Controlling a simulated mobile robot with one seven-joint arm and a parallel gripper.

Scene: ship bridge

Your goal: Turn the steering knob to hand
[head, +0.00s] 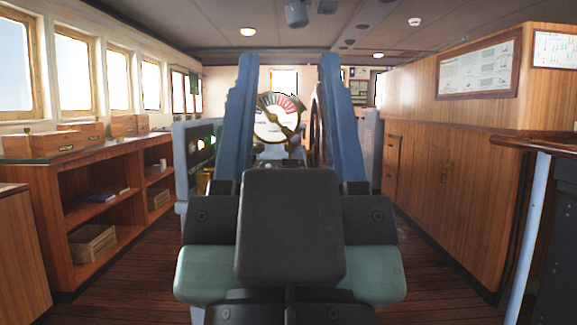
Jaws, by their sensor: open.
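My gripper (289,62) is in the middle of the head view. Its two blue fingers stand well apart, pointing ahead, with nothing held between them. Its dark palm block and green-grey body fill the lower middle and hide much of what lies behind.
Wooden shelves (100,190) with boxes run along the left wall under windows. A wood-panelled partition (450,150) lines the right. A counter (545,145) with a pale blue post stands at the near right. Strips of bare floor (440,255) lie on both sides of my gripper.

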